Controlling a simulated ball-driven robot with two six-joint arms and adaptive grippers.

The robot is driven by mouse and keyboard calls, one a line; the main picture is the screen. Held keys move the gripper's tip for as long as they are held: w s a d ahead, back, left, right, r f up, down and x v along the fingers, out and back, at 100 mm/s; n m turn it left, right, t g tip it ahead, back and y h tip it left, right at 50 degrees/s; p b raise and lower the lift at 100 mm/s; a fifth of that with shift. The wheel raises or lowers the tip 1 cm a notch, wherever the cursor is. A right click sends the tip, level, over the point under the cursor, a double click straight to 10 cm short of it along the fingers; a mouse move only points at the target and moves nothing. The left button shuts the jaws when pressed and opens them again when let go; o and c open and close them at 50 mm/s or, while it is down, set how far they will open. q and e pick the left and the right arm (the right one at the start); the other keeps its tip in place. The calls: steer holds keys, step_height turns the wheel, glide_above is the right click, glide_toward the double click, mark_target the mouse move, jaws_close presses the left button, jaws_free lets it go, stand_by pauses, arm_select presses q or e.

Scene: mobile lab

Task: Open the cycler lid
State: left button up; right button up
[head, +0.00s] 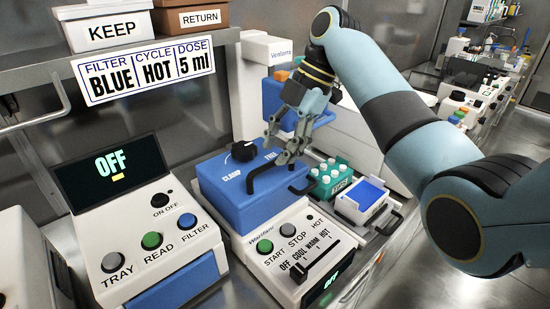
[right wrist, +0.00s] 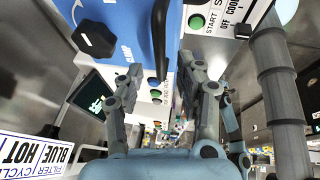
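The cycler (head: 290,262) is a white machine with START and STOP buttons and a blue lid (head: 222,190). The lid lies down on the base. On top of it are a black knob (head: 243,152) marked CLAMP at its left and a black bar handle (head: 262,181). My right gripper (head: 279,150) is above the lid at the handle, hiding part of it and the second knob label. In the right wrist view the fingers (right wrist: 161,66) are apart, with the handle (right wrist: 160,28) in line with the gap; contact cannot be told. The knob (right wrist: 95,38) shows there too. My left gripper is not in view.
A reader (head: 150,240) with an OFF screen stands left of the cycler. A teal vial rack (head: 328,180) and a blue-topped tray (head: 366,196) are at its right. A white and blue machine (head: 268,50) stands behind. A card (head: 145,68) reads BLUE, HOT, 5 ml.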

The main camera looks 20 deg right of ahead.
steer(key=shift+x, duration=1.25)
jaws_close()
